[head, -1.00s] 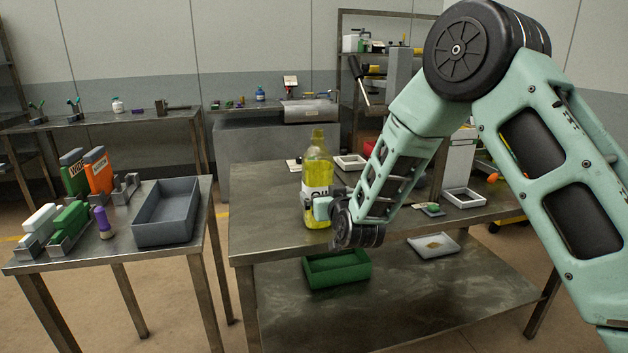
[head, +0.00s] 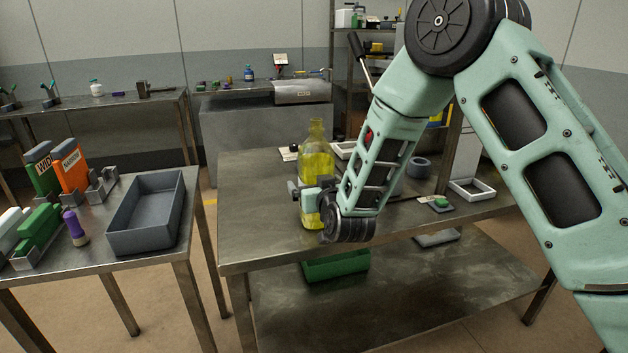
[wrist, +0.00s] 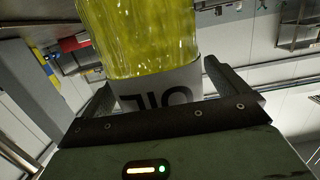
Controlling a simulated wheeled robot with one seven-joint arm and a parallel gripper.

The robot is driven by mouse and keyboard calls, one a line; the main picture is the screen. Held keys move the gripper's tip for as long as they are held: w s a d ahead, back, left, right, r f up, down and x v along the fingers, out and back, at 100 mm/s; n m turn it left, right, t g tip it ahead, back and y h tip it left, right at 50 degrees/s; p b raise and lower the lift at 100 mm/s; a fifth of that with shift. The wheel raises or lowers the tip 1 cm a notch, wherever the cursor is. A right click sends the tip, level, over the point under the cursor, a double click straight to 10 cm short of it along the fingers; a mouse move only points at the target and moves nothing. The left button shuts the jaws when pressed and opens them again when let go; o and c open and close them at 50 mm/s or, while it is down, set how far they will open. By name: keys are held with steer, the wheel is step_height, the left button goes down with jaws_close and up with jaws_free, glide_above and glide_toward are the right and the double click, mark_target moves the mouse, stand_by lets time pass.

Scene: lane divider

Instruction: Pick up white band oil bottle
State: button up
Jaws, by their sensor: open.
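The oil bottle (head: 316,163) stands upright on the metal table. It is clear with yellow oil inside, and its lower part is partly hidden behind my gripper in the head view. My gripper (head: 306,197) is at the bottle's lower half. In the wrist view the bottle (wrist: 140,40) fills the upper middle, and its white band (wrist: 165,88) with dark letters shows between the two fingers of my gripper (wrist: 160,95). The fingers stand open, one on each side of the band, with a visible gap at the right finger. Contact at the left finger is hard to tell.
The metal table (head: 260,240) has a green bin (head: 335,265) on its lower shelf and a white tray (head: 472,189) at right. A side table at left holds a grey bin (head: 125,238), orange and green boxes and a purple-topped item (head: 75,228). The table front is clear.

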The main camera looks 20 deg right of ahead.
steer(key=c, duration=1.5)
steer(key=shift+r, duration=0.15)
steer(key=shift+c, duration=0.8)
